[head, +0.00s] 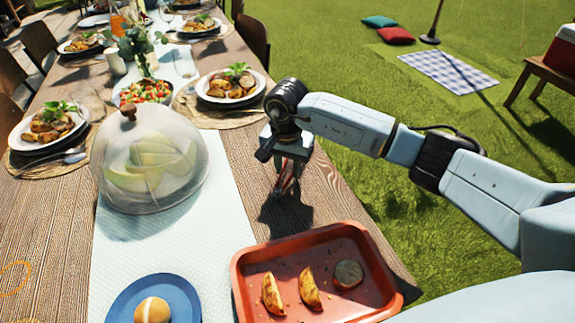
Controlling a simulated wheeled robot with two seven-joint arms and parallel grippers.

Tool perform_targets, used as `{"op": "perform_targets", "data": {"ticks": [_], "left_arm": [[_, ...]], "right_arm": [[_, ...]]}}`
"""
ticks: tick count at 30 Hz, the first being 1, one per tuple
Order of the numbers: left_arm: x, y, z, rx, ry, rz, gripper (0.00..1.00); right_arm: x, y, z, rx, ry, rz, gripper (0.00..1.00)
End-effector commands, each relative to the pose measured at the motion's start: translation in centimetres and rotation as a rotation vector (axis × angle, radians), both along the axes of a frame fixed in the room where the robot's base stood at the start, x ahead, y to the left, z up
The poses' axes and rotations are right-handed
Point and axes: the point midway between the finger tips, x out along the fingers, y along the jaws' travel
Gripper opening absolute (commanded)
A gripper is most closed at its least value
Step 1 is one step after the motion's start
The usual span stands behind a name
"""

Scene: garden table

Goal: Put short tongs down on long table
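My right gripper (287,158) points down over the right edge of the long wooden table (50,232), between a plate of food and the red tray. It appears shut on the short tongs (287,180), a small dark and reddish shape hanging below the fingers. The gripper hides much of the tongs. Their lower ends are close to the tabletop, with a dark shadow just below; I cannot tell whether they touch. My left gripper is not in view.
A red tray (240,285) with potato wedges stands nearer me. A mesh food dome (150,165) is to the left, and a blue plate (190,300) with a bun is at the front. A plated meal (230,85) stands behind the gripper. Bare wood lies around the tongs' shadow; grass is beyond the right edge.

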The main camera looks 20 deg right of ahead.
Motion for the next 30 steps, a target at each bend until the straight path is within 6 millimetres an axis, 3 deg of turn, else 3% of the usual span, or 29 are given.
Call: {"op": "perform_targets", "data": {"ticks": [12, 19, 30], "left_arm": [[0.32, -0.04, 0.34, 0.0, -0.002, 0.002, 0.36], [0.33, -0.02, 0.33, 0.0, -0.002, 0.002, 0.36], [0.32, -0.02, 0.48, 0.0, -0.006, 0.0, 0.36]], "right_arm": [[0.03, -0.02, -0.15, 0.0, -0.001, -0.001, 0.26], [0.03, 0.0, -0.15, 0.001, -0.001, -0.001, 0.55], [0.05, 0.01, 0.68, 0.001, -0.002, 0.0, 0.55]]}}
